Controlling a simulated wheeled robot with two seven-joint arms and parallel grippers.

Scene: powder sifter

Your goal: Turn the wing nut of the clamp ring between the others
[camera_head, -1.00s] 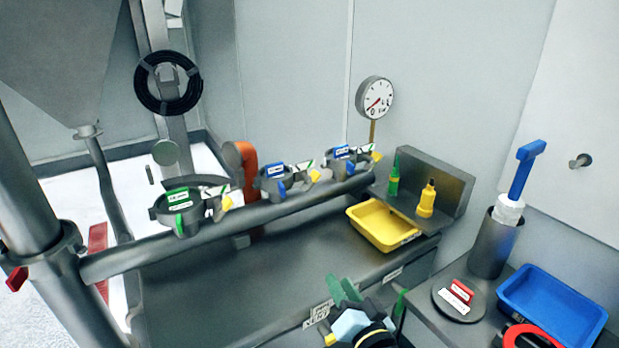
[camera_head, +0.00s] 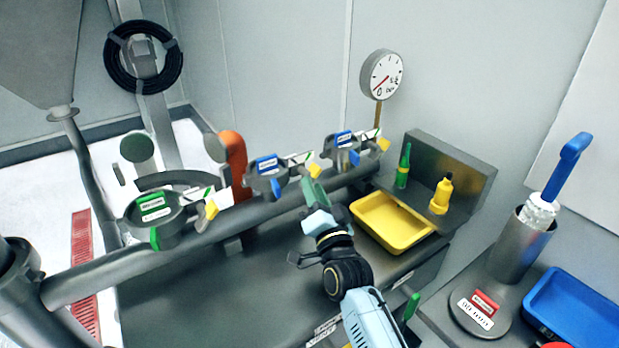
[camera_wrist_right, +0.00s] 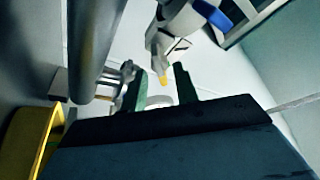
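Three clamp rings sit along a grey pipe. The middle clamp ring (camera_head: 266,182) has a blue label and a yellow wing nut (camera_head: 307,186) on its right side. The left clamp ring (camera_head: 152,213) has a green label, and the right clamp ring (camera_head: 341,148) a blue one. My right gripper (camera_head: 312,187) is at the middle ring's wing nut. In the right wrist view its green fingers (camera_wrist_right: 160,90) are apart, and the yellow wing nut (camera_wrist_right: 163,80) appears in the gap near their tips. I cannot tell whether they touch it. My left gripper is not in view.
The grey pipe (camera_head: 240,215) runs under the rings. A yellow tray (camera_head: 385,240) lies to the right of my gripper, with green (camera_head: 403,168) and yellow (camera_head: 441,196) bottles behind it. A gauge (camera_head: 382,75) stands at the back. A blue tray (camera_head: 545,325) is at the lower right.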

